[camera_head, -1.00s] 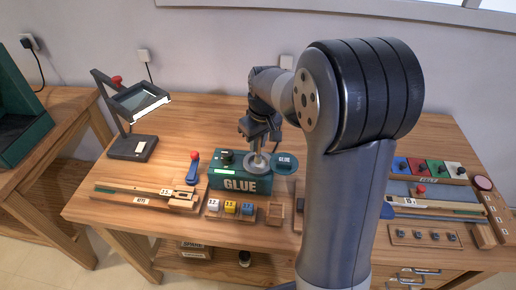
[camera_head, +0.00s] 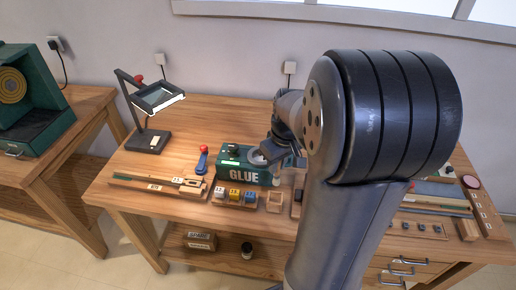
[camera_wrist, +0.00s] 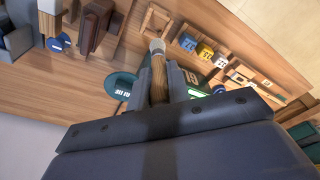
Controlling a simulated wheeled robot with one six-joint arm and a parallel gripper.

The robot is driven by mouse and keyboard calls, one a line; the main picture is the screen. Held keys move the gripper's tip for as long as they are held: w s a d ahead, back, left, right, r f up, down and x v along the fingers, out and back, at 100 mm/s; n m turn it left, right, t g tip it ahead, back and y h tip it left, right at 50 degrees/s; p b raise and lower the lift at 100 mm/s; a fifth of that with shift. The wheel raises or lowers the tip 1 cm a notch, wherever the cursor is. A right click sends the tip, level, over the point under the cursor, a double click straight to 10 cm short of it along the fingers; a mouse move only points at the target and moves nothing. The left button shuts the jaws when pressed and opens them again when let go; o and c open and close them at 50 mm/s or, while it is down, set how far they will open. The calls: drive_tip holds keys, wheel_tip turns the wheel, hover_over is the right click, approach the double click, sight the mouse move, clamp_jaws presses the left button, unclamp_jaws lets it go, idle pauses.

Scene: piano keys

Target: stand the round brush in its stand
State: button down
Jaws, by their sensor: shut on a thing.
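My gripper (camera_wrist: 160,82) is shut on the round brush (camera_wrist: 158,72), a wooden handle with a pale tip, in the wrist view. The brush's pale end points away from the gripper, toward a small open wooden holder (camera_wrist: 146,22). I cannot tell if this holder is the stand. The holder (camera_head: 274,209) also shows in the head view, at the table's front, right of the numbered blocks. There my gripper (camera_head: 272,151) is over the right end of the green glue box; the brush is mostly hidden.
The green glue box (camera_head: 235,175) stands behind yellow, blue and white numbered blocks (camera_head: 234,195). A green disc (camera_wrist: 119,84) lies beside it. A dark brown block (camera_wrist: 97,24) is near the holder. A lamp (camera_head: 150,140) stands at the back left. Bare table lies behind the box.

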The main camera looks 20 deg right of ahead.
sight(277, 175)
drive_tip(key=shift+s+f, duration=0.15)
drive_tip(key=shift+f, duration=0.05)
drive_tip(key=shift+f+b, duration=2.05)
drive_tip(key=shift+f, duration=0.4)
drive_tip(key=shift+f+b, duration=2.25)
drive_tip(key=shift+f, duration=0.65)
idle(1.4)
drive_tip(key=c, duration=1.3)
unclamp_jaws()
drive_tip(key=shift+o, duration=0.6)
